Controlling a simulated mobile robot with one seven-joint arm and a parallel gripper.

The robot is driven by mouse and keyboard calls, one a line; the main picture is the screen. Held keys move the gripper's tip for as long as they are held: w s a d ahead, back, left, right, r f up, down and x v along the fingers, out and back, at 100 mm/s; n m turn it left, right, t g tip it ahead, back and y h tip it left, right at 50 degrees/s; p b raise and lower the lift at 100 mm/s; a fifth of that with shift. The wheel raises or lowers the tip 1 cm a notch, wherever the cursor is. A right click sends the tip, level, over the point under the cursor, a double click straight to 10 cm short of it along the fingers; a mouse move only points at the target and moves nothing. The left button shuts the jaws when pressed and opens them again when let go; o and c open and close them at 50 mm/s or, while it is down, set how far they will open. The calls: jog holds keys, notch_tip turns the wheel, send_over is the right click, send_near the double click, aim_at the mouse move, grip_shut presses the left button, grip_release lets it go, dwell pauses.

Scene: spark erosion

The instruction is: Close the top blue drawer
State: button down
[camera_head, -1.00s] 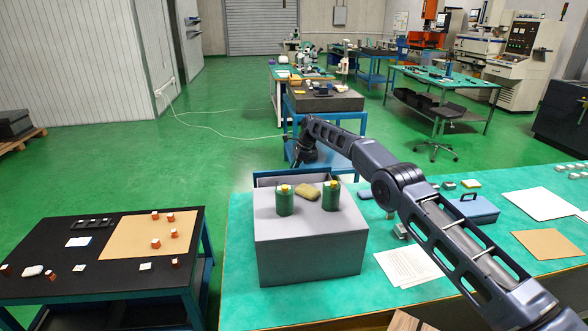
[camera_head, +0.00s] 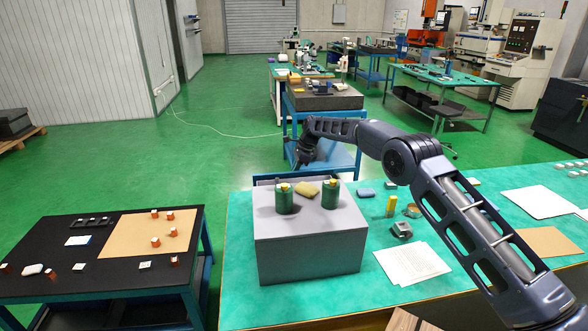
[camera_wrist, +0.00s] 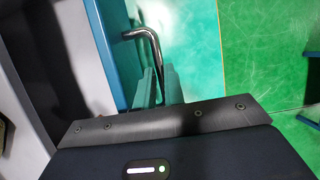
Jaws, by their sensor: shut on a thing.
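The grey cabinet (camera_head: 308,245) stands on the green-topped table, with its drawer side facing away from the head camera. The top blue drawer (camera_head: 264,181) shows as a narrow strip behind the cabinet's far edge, so it seems to stand out a little. In the wrist view its blue front (camera_wrist: 104,50) carries a bent metal handle (camera_wrist: 143,33). My gripper (camera_wrist: 160,82) is shut on this handle, with a finger on each side of it. In the head view my gripper (camera_head: 300,163) is just beyond the cabinet, and its fingertips are hard to make out.
Two green canisters (camera_head: 286,201) and a tan block (camera_head: 307,189) sit on the cabinet top. A blue workbench (camera_head: 322,100) stands beyond my gripper.

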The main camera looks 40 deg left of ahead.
jog(key=s+d, duration=0.6)
jog(key=shift+s+d, duration=0.4)
jog(key=shift+s+d+f, duration=0.1)
jog(key=shift+s+d, duration=0.15)
jog(key=shift+s, duration=0.05)
jog(key=c, duration=1.5)
grip_release()
jog(key=shift+w+r, duration=0.15)
jog(key=shift+r, duration=0.25)
jog(key=v, duration=1)
jog(key=shift+w+d+r, duration=0.1)
jog(key=shift+d, duration=0.05)
